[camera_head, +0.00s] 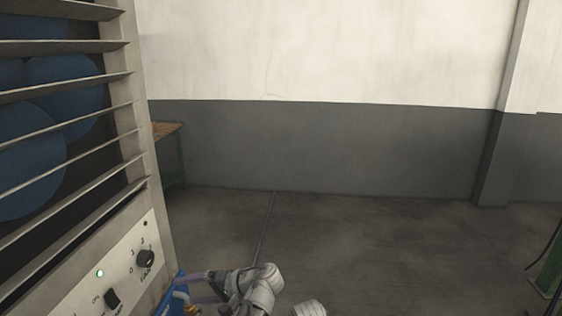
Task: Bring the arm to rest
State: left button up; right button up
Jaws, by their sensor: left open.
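My left gripper (187,287) is at the bottom of the head view, just left of the white links of my arm. Its jaws are open and point left, toward the lower right edge of the louvred cabinet (140,190). Nothing can be made out between the fingers. A blue part (168,302) shows beside and below the fingers, cut off by the frame's edge; I cannot tell what it is or whether they touch. My right gripper is not in view.
A green post (549,268) is at far right. The middle floor is clear.

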pick_arm(q)
jog(key=s+d+f+m+g+h+p, duration=0.1)
jog(key=s+d+f+h, duration=0.4)
jog(key=d, duration=0.4)
jog(key=s+d+f+m+h+p, duration=0.2)
jog(key=s+d+f+h, duration=0.3)
jog(key=d, duration=0.5)
jog(key=s+h, duration=0.2)
jog(key=s, duration=0.1)
jog(key=shift+d+g, duration=0.3)
jog(key=shift+g, duration=0.1)
jog(key=shift+f, duration=0.1)
